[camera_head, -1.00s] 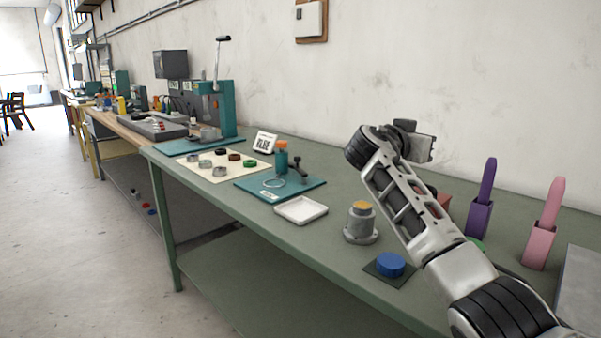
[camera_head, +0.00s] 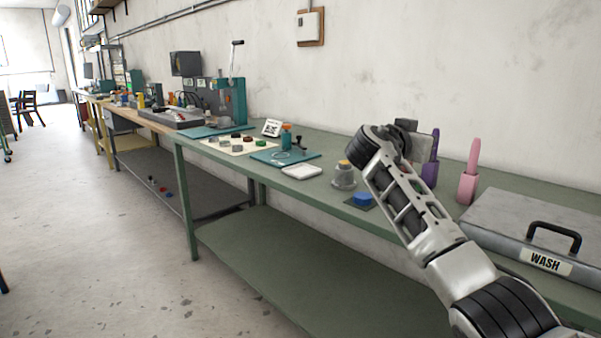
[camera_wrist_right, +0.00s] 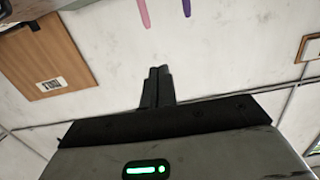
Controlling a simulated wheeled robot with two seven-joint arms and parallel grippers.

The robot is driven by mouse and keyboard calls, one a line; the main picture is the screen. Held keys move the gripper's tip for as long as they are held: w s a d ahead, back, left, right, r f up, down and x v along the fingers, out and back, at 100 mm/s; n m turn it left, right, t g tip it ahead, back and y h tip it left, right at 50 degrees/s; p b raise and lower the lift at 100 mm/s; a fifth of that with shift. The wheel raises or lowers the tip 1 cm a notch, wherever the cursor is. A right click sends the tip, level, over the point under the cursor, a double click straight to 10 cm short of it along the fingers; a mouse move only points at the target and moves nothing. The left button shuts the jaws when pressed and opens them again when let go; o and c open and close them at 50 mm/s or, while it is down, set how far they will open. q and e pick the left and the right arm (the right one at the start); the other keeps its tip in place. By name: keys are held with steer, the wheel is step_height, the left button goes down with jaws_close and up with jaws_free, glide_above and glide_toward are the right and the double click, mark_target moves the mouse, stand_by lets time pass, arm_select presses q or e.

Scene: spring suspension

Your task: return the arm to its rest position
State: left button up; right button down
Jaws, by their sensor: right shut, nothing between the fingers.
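My right arm (camera_head: 410,205) reaches up from the lower right in the head view, bent at the top. My right gripper (camera_wrist_right: 159,72) is shut and empty in the right wrist view, its two dark fingers together. It points toward the pale wall, and nothing touches it. In the head view the gripper end is mostly hidden behind the arm's upper joint. My left gripper is not in view.
The green workbench (camera_head: 222,153) runs along the wall, below my raised arm. It carries a blue button (camera_head: 362,198), a white tray (camera_head: 301,171), a pink holder (camera_head: 468,187) and a grey WASH box (camera_head: 535,222). Open floor (camera_head: 110,270) lies left.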

steer(key=s+a+f+n+y, duration=0.2)
steer(key=f, duration=0.7)
steer(key=s+a+f+n+y+p, duration=0.1)
steer(key=s+a+f+n+y, duration=0.15)
steer(key=f, duration=0.65)
steer(key=s+a+f+n+y, duration=0.1)
steer(key=s+f+n+y, duration=0.15)
steer(key=f, duration=0.65)
steer(key=s+a+f+n+y+p, duration=0.1)
steer(key=s+a+f+y, duration=0.1)
steer(key=s+f, duration=0.4)
steer(key=s+a+f+n+y, duration=0.1)
steer(key=s+f+n+y, duration=0.15)
steer(key=s+f, duration=0.35)
steer(key=s+a+r+n+y+p, duration=0.1)
steer(key=s+y, duration=0.3)
steer(key=s, duration=1.8)
steer(key=shift+a+g, duration=0.4)
steer(key=shift+a, duration=0.2)
